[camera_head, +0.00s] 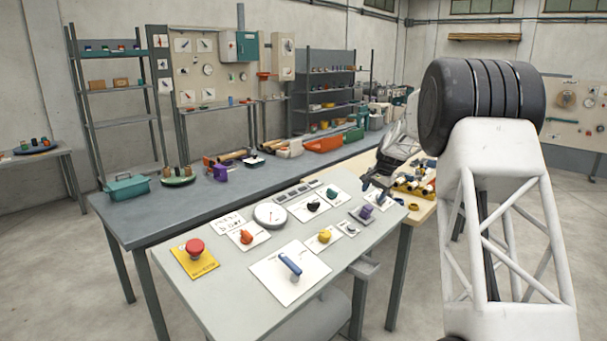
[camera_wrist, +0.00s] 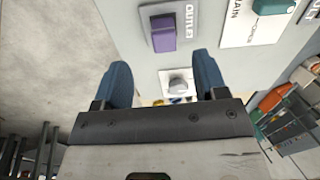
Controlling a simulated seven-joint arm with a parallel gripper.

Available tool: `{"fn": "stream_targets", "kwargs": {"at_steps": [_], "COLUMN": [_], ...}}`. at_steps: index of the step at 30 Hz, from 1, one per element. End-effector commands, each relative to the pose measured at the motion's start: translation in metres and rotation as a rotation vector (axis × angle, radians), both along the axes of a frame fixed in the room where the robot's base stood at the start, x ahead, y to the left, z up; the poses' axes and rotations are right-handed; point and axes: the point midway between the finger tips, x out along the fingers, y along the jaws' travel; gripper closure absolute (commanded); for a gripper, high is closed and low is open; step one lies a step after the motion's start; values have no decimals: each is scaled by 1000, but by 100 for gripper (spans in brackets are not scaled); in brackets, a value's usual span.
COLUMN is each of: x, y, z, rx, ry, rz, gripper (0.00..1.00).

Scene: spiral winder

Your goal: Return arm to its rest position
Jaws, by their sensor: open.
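My gripper (camera_head: 376,190) is above the right edge of the control panel (camera_head: 210,309), close to the purple switch (camera_head: 366,211). In the wrist view my gripper (camera_wrist: 164,72) has two blue fingers spread apart with nothing held between them. The purple switch, labelled OUTLET, also shows in the wrist view (camera_wrist: 163,33), beyond the fingertips and apart from them. A silver knob (camera_wrist: 178,84) shows in the gap between the fingers. My white lattice arm stands at the right of the head view and reaches back toward the panel.
The panel carries a red button (camera_head: 195,247), a blue lever (camera_head: 290,265), a yellow knob (camera_head: 324,235), a round gauge (camera_head: 270,215) and a teal knob (camera_head: 331,192). A long grey bench (camera_head: 130,222) with tools and bins runs behind. A wooden table (camera_head: 419,212) adjoins the right side.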

Motion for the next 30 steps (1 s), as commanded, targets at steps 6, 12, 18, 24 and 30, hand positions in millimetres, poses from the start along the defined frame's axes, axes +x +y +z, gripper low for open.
{"fn": "stream_targets", "kwargs": {"at_steps": [6, 12, 18, 24, 30], "x": [-42, -88, -136, -185, -236], "y": [16, 32, 47, 60, 73], "z": [33, 62, 87, 107, 124], "rx": [-27, -53, -81, -108, -134], "ry": [-8, -16, -23, -30, -37], "rz": [48, 97, 147, 196, 246], "gripper": [34, 34, 34, 34, 34]}}
